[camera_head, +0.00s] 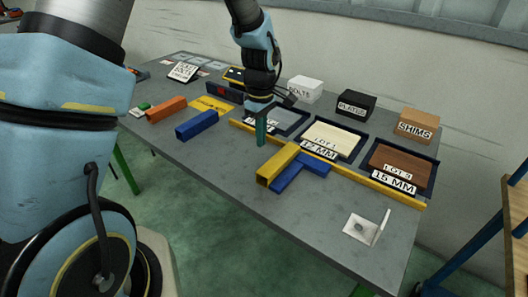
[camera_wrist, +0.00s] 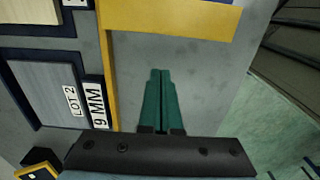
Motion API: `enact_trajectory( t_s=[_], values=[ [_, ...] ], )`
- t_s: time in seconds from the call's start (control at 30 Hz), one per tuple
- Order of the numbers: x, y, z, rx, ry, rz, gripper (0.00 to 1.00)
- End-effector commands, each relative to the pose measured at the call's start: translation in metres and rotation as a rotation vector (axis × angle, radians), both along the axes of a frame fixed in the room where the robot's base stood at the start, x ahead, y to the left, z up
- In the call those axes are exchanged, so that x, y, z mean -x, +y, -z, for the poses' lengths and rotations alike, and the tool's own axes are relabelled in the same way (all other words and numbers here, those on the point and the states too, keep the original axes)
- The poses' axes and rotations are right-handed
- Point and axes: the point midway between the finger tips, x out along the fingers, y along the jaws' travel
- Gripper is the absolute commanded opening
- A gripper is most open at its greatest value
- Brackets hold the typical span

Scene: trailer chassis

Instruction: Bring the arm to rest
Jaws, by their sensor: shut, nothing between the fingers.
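My gripper (camera_head: 261,132) hangs from my blue and black arm (camera_head: 262,70), pointing down over the middle of the grey table (camera_head: 205,155). Its green fingers lie side by side in the wrist view (camera_wrist: 160,85), shut with nothing between them. They are near the end of the yellow rail (camera_head: 350,172), over bare grey tabletop. I cannot tell how far the tips are above the table.
A yellow tube (camera_head: 277,163) and a blue tube (camera_head: 300,172) lie right of the gripper, orange (camera_head: 166,109) and blue (camera_head: 197,125) bars to its left. Lot trays (camera_head: 402,168) and boxes (camera_head: 418,126) stand behind the rail. A white bracket (camera_head: 362,228) sits front right.

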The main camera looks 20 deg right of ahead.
Motion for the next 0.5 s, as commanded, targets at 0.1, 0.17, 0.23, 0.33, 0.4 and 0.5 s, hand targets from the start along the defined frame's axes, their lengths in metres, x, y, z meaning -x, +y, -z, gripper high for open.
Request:
enact_trajectory(
  t_s=[0.1,0.17,0.23,0.33,0.4,0.5],
  values=[
    [-0.001,0.000,-0.022,0.003,-0.004,-0.002,0.00],
    [-0.001,0.000,-0.032,0.003,-0.003,-0.002,0.00],
    [-0.001,0.000,-0.041,0.001,-0.003,-0.001,0.00],
    [-0.001,0.000,-0.049,0.000,-0.001,-0.001,0.00],
    [0.000,0.001,-0.052,0.000,0.000,-0.001,0.00],
    [0.000,0.001,-0.054,-0.001,0.000,-0.001,0.00]
  ],
)
